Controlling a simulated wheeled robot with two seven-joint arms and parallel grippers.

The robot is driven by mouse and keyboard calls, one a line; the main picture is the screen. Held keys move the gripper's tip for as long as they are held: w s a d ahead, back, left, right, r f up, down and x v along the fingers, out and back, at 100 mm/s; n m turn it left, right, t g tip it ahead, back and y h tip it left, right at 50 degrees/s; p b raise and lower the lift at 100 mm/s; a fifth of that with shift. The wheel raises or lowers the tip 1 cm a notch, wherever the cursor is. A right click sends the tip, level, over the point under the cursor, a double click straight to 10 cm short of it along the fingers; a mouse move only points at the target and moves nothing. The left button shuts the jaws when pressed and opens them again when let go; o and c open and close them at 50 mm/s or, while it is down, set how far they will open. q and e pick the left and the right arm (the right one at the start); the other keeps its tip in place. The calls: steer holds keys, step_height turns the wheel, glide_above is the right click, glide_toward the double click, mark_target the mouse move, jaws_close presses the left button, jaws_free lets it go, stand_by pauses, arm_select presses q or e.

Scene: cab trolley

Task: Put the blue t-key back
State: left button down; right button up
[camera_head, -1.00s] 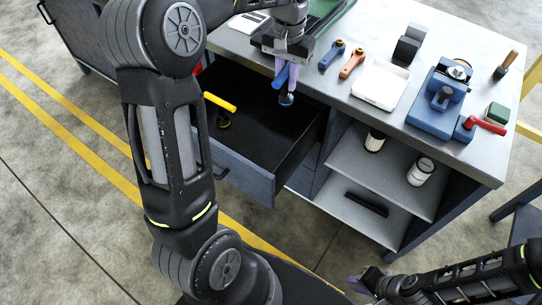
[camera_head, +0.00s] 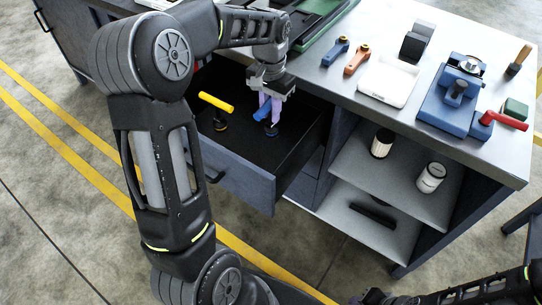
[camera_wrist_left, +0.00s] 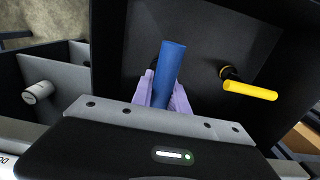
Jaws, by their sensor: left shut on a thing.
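The blue t-key (camera_head: 263,109) is in the grip of my left gripper (camera_head: 270,104), inside the open drawer (camera_head: 240,178). Its dark lower end reaches close to the drawer floor; I cannot tell whether it touches. In the left wrist view the blue handle (camera_wrist_left: 170,70) rises between the lilac fingers of my left gripper (camera_wrist_left: 163,92). A yellow t-key (camera_head: 216,103) stands in the drawer to the left of the blue one, and to its right in the wrist view (camera_wrist_left: 250,90). My right gripper (camera_head: 374,297) shows only in part at the bottom edge.
Open shelves (camera_head: 400,185) below hold white canisters. The drawer's right wall (camera_head: 303,150) is close to my left gripper.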

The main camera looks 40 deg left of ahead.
mark_target(271, 128)
arm_select(q)
steer(key=shift+f, duration=3.1)
steer(key=shift+f, duration=1.9)
steer(key=shift+f+b, duration=0.2)
steer(key=shift+b, duration=0.1)
steer(key=c, duration=1.3)
jaws_free()
steer(key=shift+r, duration=0.1)
